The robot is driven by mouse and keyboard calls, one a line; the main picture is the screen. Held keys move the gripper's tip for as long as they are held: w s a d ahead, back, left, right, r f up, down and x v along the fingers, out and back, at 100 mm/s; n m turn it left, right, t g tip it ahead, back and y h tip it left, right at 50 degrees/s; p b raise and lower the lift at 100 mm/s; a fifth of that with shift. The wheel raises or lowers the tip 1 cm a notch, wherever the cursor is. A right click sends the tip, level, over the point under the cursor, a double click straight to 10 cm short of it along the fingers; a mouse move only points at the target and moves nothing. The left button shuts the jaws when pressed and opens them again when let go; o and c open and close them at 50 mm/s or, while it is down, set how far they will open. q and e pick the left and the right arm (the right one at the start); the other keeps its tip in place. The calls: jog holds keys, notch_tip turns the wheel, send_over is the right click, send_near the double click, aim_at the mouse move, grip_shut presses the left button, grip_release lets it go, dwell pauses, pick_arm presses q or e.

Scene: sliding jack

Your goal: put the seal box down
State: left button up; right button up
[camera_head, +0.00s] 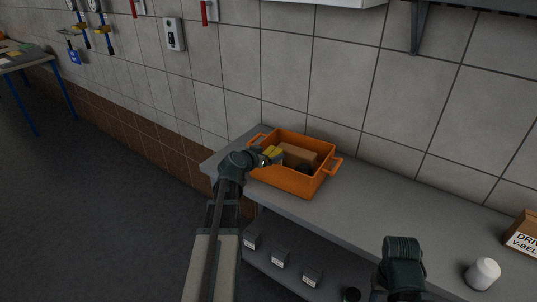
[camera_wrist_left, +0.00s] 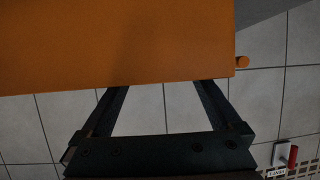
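An orange crate (camera_head: 290,180) stands on the grey bench top. A brown box (camera_head: 299,155) and a dark item lie inside it. A small yellow-topped piece (camera_head: 272,153) shows right at the tip of my left gripper (camera_head: 263,159), over the crate's near left rim. I cannot tell if this piece is the seal box. In the left wrist view the orange crate wall (camera_wrist_left: 120,40) hides both fingertips. The visible parts of the fingers (camera_wrist_left: 162,95) stand apart. Whether they grip anything is hidden. My right gripper (camera_head: 403,252) is in front of the bench, its fingers not distinguishable.
A cardboard drive-belt box (camera_head: 522,236) is at the right edge. Several small boxes (camera_head: 280,258) sit on the lower shelf. A tiled wall (camera_head: 330,90) stands behind.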

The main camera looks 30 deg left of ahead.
pick_arm(q)
jog(key=shift+r, duration=0.2)
jog(key=p+v, duration=0.5)
jog(key=v, duration=0.7)
jog(key=d+f+m+g+h, duration=0.1)
jog(key=d+f+g, duration=0.1)
jog(key=d, duration=0.5)
jog(key=d+f+m+g+h, duration=0.1)
jog(key=d+f+g, duration=0.1)
jog(key=d, duration=0.5)
jog(key=d+f+m+g+h, duration=0.1)
jog(key=d+f+g+h, duration=0.1)
jog(key=d, duration=0.6)
jog(key=shift+s+f, duration=0.1)
jog(key=shift+f, duration=0.8)
jog(key=s+d+f+g+y, duration=0.2)
jog(key=s+d+g, duration=0.2)
jog(key=s+d, duration=0.3)
jog(key=s+d+f+g+y, duration=0.3)
jog(key=s+d+g, duration=0.1)
jog(key=s+d, duration=0.4)
jog(key=shift+d+f+m, duration=0.3)
jog(key=shift+m, duration=0.1)
